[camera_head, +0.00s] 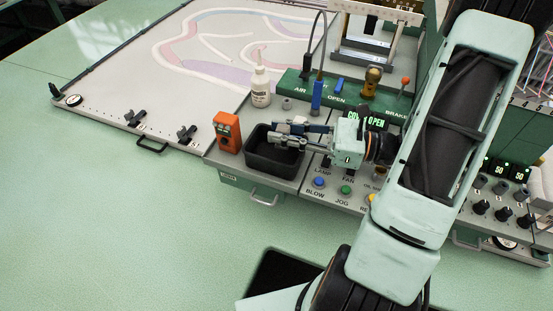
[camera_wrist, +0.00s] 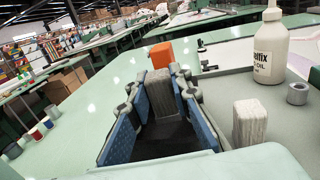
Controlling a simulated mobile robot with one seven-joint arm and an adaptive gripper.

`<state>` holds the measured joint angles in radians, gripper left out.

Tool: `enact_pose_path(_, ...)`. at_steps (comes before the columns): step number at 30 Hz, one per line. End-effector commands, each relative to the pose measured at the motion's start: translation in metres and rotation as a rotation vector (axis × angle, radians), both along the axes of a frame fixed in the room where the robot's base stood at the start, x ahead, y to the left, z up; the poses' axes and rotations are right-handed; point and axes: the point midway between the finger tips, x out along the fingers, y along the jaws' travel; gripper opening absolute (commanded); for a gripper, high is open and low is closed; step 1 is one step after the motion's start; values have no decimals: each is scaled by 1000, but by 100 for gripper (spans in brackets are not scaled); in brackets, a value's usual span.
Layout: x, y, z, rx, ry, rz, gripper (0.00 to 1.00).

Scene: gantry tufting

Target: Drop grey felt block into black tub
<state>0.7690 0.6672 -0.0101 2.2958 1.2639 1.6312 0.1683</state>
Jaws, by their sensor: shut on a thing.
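My gripper (camera_head: 280,140) reaches left across the console and is over the black tub (camera_head: 268,165). In the wrist view, my gripper (camera_wrist: 160,88) has its blue-padded fingers on either side of a grey felt block (camera_wrist: 160,94), shut on it near the tips. The black tub's dark inside (camera_wrist: 165,140) shows below the block and between the fingers. The block appears apart from the tub floor, but its exact height is hard to tell.
A second grey block (camera_wrist: 249,124) stands to the right of my fingers in the wrist view. An orange box (camera_head: 228,131) stands left of the tub. A white oil bottle (camera_head: 260,87) and a grey metal ring (camera_wrist: 297,93) are behind. Buttons (camera_head: 319,182) lie in front right.

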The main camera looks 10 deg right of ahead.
Motion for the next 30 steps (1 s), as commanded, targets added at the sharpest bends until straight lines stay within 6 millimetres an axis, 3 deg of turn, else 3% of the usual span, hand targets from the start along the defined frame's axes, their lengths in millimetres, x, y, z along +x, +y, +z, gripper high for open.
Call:
enact_pose_path(10,0,0,-6,0,-1,0,2)
enact_pose_path(11,0,0,-6,0,-1,0,22)
enact_pose_path(16,0,0,-6,0,-1,0,39)
enact_pose_path(25,0,0,-5,0,-1,0,39)
enact_pose_path(30,0,0,8,-2,-4,0,39)
